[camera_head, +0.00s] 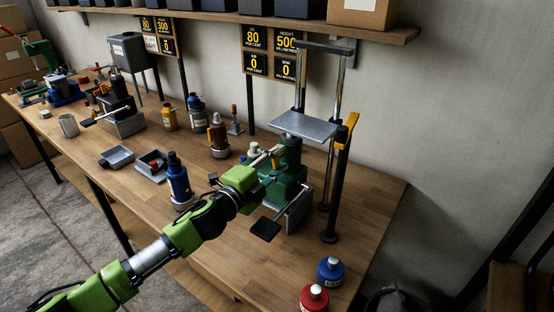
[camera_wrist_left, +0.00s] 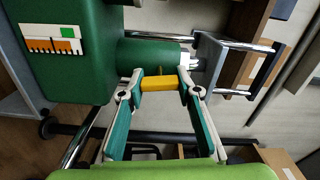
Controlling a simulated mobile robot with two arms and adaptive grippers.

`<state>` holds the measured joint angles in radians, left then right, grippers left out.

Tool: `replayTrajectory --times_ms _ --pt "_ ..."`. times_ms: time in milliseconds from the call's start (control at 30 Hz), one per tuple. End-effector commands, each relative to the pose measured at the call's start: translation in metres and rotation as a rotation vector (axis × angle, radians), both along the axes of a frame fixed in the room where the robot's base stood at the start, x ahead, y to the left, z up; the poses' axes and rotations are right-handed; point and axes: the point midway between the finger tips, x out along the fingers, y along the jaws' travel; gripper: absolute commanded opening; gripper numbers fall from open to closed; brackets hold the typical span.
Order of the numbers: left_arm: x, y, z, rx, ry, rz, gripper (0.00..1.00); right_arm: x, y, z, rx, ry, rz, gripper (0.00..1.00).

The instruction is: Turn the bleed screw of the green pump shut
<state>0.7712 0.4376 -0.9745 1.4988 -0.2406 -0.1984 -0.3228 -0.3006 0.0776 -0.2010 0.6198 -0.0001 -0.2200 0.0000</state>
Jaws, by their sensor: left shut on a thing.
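The green pump (camera_head: 288,188) stands on the right part of the wooden bench, with a black pedal at its front. Its green body (camera_wrist_left: 75,60) and side cylinder (camera_wrist_left: 148,54) fill the upper left of the wrist view. A yellow bar (camera_wrist_left: 158,84), which looks like the bleed screw's handle, sits beside the cylinder. My left gripper (camera_head: 270,160) reaches the pump from the left. Its two fingertips (camera_wrist_left: 160,85) are shut on the yellow bar, one at each end. How far the screw is turned cannot be told. My right gripper is not in view.
A metal stand with a grey plate (camera_head: 304,126) rises behind the pump. A blue bottle (camera_head: 178,180) stands left of my wrist. Blue (camera_head: 330,270) and red-capped (camera_head: 314,298) bottles stand at the front right. Small grey trays (camera_head: 117,157) lie farther left.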

Motion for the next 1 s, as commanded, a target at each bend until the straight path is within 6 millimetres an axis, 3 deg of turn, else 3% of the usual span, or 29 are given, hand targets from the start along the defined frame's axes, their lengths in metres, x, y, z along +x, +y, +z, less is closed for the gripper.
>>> replayTrajectory --times_ms 400,900,933,1000 --pt "0.0 0.0 -0.0015 0.136 -0.097 0.0 0.1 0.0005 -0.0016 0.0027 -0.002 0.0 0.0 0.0" --pt "-0.0001 0.0001 -0.0018 0.151 -0.107 0.0 0.1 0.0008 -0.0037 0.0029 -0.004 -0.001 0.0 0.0" --pt "0.0 0.0 -0.0018 0.151 -0.107 0.0 0.36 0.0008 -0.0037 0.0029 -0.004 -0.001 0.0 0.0" --pt "-0.0001 0.0001 -0.0018 0.15 -0.107 0.0 0.49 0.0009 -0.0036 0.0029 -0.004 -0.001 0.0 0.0"
